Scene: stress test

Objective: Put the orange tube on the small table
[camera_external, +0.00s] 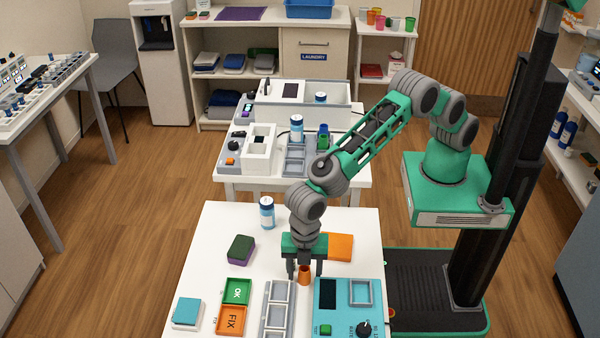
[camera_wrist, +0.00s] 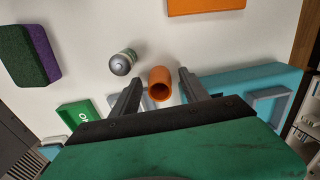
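The orange tube (camera_external: 305,275) stands upright on the white front table (camera_external: 215,222). Its open round mouth shows in the wrist view (camera_wrist: 160,84). My gripper (camera_external: 305,268) is lowered over it from above. In the wrist view my gripper's fingers (camera_wrist: 159,78) are apart, one on each side of the tube, with a gap visible on both sides. The frames do not settle which table is the small one. A low white table (camera_external: 361,176) with equipment stands behind the front table. A small white stand (camera_external: 384,38) with coloured cups is at the back.
A grey-topped cylinder (camera_wrist: 123,62) stands close left of the tube. A green-purple block (camera_external: 240,250), an orange block (camera_external: 340,246), a white-blue bottle (camera_external: 267,213), a grey tray (camera_external: 277,308) and a teal device (camera_external: 349,308) surround it.

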